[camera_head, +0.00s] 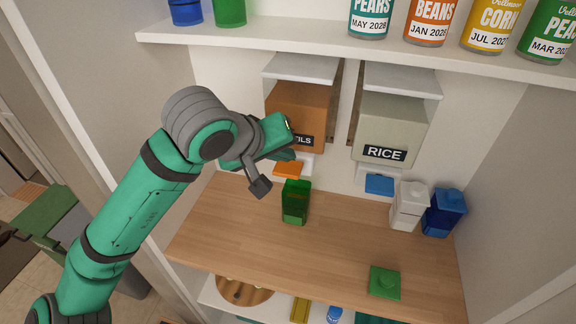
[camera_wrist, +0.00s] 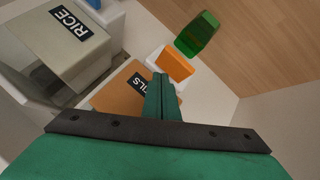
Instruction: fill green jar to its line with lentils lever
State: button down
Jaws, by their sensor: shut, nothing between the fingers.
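The green jar (camera_head: 295,203) stands upright on the wooden shelf, just in front of the orange lever (camera_head: 288,169) and below the brown dispenser (camera_head: 298,104). The dispenser's label is partly hidden and shows only "ILS". In the wrist view, the jar (camera_wrist: 197,35) is beyond the orange lever (camera_wrist: 175,65). I cannot make out the line or any contents in the jar. My gripper (camera_wrist: 161,84) is shut and empty, in front of the dispenser's label and near the lever. I cannot tell whether it touches the lever. In the head view, the fingertips are hard to make out.
A rice dispenser (camera_head: 391,128) with a blue lever (camera_head: 379,184) is to the right. A white jar (camera_head: 408,206) and a blue jar (camera_head: 443,213) stand at the right. A green lid (camera_head: 384,282) lies near the front edge. Cans line the upper shelf (camera_head: 300,40).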

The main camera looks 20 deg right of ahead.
aim_at(285, 170)
jog(key=shift+f, duration=0.1)
jog(key=shift+f, duration=0.3)
jog(key=shift+f, duration=0.9)
dwell(1.2)
jog(key=shift+r, duration=1.3)
jog(key=shift+r, duration=0.1)
jog(key=shift+r, duration=2.4)
jog(key=shift+s, duration=0.1)
